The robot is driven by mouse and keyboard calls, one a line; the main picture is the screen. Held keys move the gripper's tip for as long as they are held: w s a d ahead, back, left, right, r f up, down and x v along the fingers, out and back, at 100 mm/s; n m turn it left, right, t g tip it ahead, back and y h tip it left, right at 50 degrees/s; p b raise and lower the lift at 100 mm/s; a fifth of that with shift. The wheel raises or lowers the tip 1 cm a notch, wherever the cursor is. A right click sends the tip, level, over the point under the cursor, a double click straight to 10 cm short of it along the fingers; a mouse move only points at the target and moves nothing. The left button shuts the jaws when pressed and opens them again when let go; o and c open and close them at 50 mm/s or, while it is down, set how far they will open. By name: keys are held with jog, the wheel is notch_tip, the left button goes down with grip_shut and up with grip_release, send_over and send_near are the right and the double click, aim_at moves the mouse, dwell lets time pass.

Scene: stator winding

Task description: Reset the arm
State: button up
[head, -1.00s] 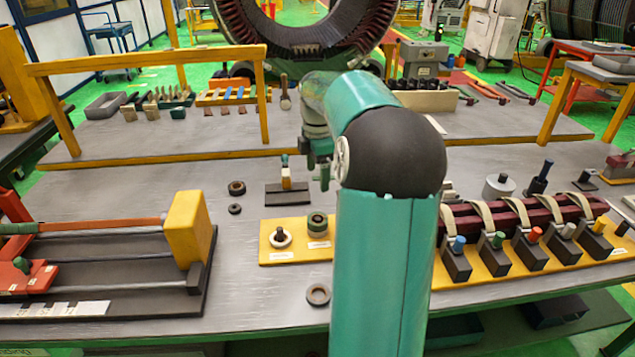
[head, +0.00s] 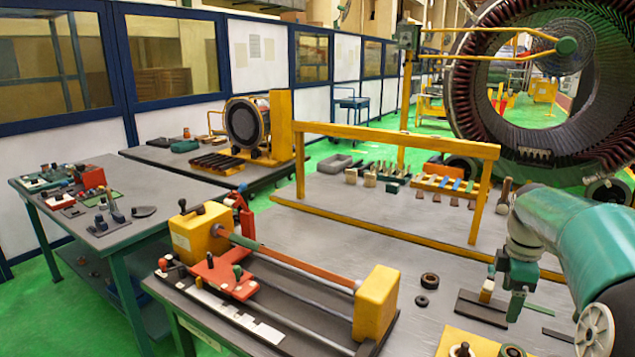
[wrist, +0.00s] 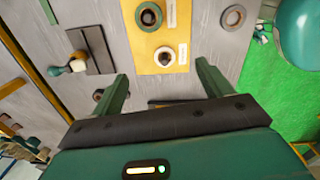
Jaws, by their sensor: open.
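My gripper (head: 507,290) hangs from my green arm at the right side of the head view, over the grey bench (head: 450,285). In the wrist view my gripper (wrist: 162,82) has two green fingers spread wide apart, with nothing between them. Past the fingers lies a yellow plate (wrist: 183,40) carrying a dark ring (wrist: 150,15) and a pale ring (wrist: 164,57). In the head view only part of the yellow plate (head: 447,346) shows at the bottom edge. Much of my arm is cut off by the right edge.
A dark stand (head: 481,308) is close to my gripper in the head view. Loose rings (head: 429,281) lie left of it. A yellow-ended fixture (head: 375,302) fills the front left of the bench. A yellow rail (head: 400,142) crosses behind. A side table (head: 125,232) stands left.

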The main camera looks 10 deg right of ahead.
jog(key=s+a+r+m+t+h, duration=0.1)
jog(key=s+a+r+m, duration=0.15)
jog(key=a, duration=0.75)
jog(key=s+a+r+m+t, duration=0.1)
jog(key=s+a+r+m, duration=0.15)
jog(key=a, duration=0.65)
jog(key=s+a+f+m+t, duration=0.1)
jog(key=s+a+f+m, duration=0.1)
jog(key=s+a, duration=0.3)
jog(key=s+a+f+m+t+y, duration=0.1)
jog(key=s+a+f+m+t, duration=0.1)
jog(key=s+a+m, duration=0.2)
jog(key=s+a, duration=0.2)
jog(key=a, duration=0.1)
jog(key=shift+s+a+f+m+y, duration=0.2)
jog(key=shift+f+m+y, duration=0.1)
jog(key=shift+m, duration=0.1)
